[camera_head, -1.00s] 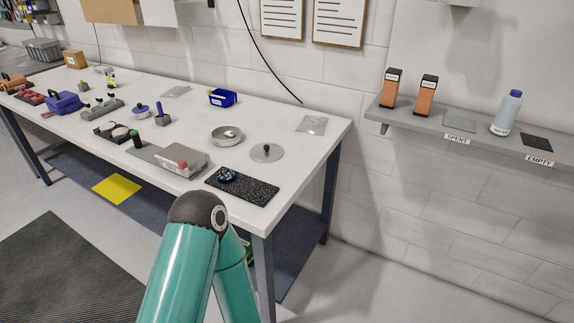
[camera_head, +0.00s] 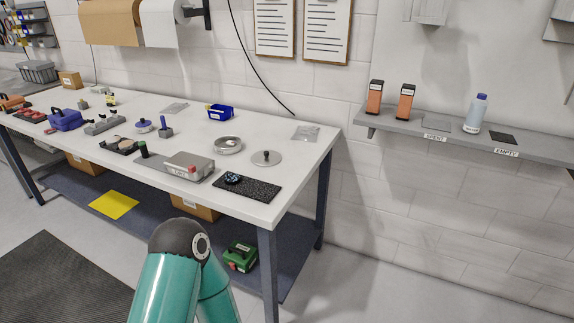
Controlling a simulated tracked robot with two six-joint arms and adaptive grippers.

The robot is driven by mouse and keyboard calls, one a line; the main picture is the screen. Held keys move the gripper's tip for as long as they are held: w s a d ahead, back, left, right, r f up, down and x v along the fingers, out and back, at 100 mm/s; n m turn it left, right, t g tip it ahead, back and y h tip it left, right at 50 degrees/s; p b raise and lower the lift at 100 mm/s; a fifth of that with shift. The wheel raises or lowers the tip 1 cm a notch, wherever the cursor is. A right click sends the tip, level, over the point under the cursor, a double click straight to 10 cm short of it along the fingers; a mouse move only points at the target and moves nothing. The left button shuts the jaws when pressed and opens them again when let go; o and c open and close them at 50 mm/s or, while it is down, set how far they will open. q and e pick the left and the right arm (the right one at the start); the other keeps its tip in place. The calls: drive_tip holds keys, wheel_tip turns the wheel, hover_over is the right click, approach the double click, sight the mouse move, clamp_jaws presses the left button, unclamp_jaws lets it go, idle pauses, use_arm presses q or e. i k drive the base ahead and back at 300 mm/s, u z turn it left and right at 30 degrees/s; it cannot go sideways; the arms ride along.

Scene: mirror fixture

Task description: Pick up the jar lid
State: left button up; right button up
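A round grey lid with a dark knob (camera_head: 266,158) lies flat on the white workbench (camera_head: 95,148), near its right end. It looks like the jar lid. A round metal dish (camera_head: 228,145) with something small inside sits just left of it. No gripper shows in the view. Only a teal arm link of mine with a dark joint rises at the bottom, in front of the bench and well below the lid.
A black speckled mat (camera_head: 251,188) with a small dark-blue object lies in front of the lid. A grey box (camera_head: 189,167) stands left of the mat. A clear bag (camera_head: 305,133) lies behind. A wall shelf (camera_head: 462,137) at right holds orange boxes and a bottle (camera_head: 475,113).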

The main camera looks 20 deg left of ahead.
sight(267, 158)
drive_tip(key=u, duration=0.15)
drive_tip(key=i, duration=0.95)
drive_tip(key=z, duration=0.2)
drive_tip(key=k, duration=0.8)
drive_tip(key=u, duration=0.25)
drive_tip(key=i, duration=0.85)
drive_tip(key=z, duration=0.05)
